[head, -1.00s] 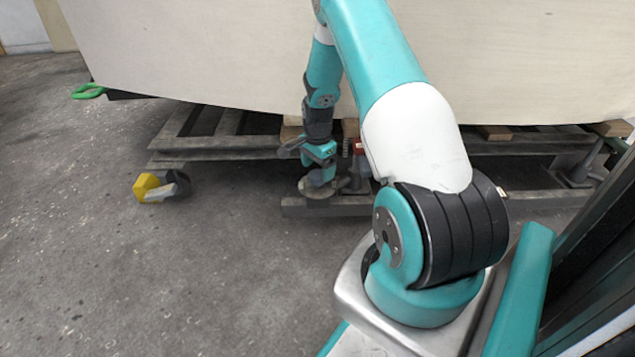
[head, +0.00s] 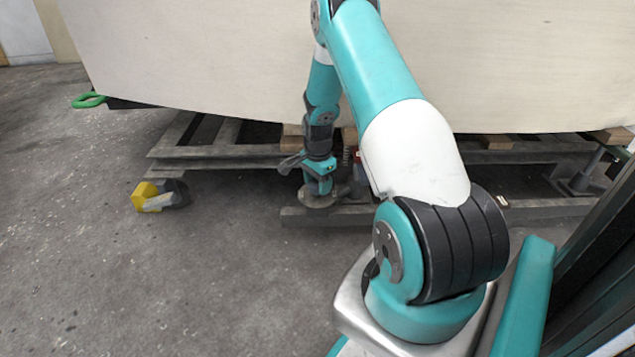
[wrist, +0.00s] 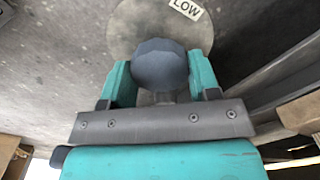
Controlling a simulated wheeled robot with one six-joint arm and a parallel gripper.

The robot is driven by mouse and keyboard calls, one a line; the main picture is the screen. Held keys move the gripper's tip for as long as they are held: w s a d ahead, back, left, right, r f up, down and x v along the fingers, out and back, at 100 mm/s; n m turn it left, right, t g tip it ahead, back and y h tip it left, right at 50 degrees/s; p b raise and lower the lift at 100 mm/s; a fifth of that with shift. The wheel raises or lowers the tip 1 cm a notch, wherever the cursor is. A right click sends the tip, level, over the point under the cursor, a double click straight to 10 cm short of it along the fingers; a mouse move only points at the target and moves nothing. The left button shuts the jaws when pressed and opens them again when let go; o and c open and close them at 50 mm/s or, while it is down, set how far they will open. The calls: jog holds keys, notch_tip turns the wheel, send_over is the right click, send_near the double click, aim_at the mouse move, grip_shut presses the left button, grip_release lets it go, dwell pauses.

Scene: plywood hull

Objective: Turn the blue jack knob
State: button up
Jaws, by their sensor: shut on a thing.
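The blue jack knob (wrist: 162,66) is a dark blue-grey faceted knob, seen in the wrist view between the two teal fingers of my gripper (wrist: 160,75). The fingers are shut on it, one on each side. Behind it is a round grey plate with a "LOW" label (wrist: 186,8). In the head view my gripper (head: 318,185) points down beside the steel frame, above a round grey plate (head: 319,200). The knob itself is hidden there by the gripper.
A large plywood hull (head: 230,60) rests above a grey steel frame (head: 230,157). A yellow and grey object (head: 158,196) lies on the floor to the left. A green ring (head: 89,100) sticks out at the hull's left end. The floor at front left is clear.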

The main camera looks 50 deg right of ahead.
jog(key=shift+r+p, duration=0.15)
jog(key=shift+p, duration=0.35)
jog(key=n+p, duration=0.3)
jog(key=p, duration=0.1)
jog(key=shift+s+a+r, duration=0.1)
jog(key=shift+r, duration=0.05)
jog(key=n+p, duration=0.4)
jog(key=shift+n, duration=0.4)
jog(key=n+p, duration=0.3)
jog(key=n, duration=0.2)
jog(key=shift+f, duration=0.2)
jog(key=shift+f+n+p, duration=0.15)
jog(key=shift+n+p, duration=0.95)
jog(key=shift+n, duration=1.3)
jog(key=o, duration=0.9)
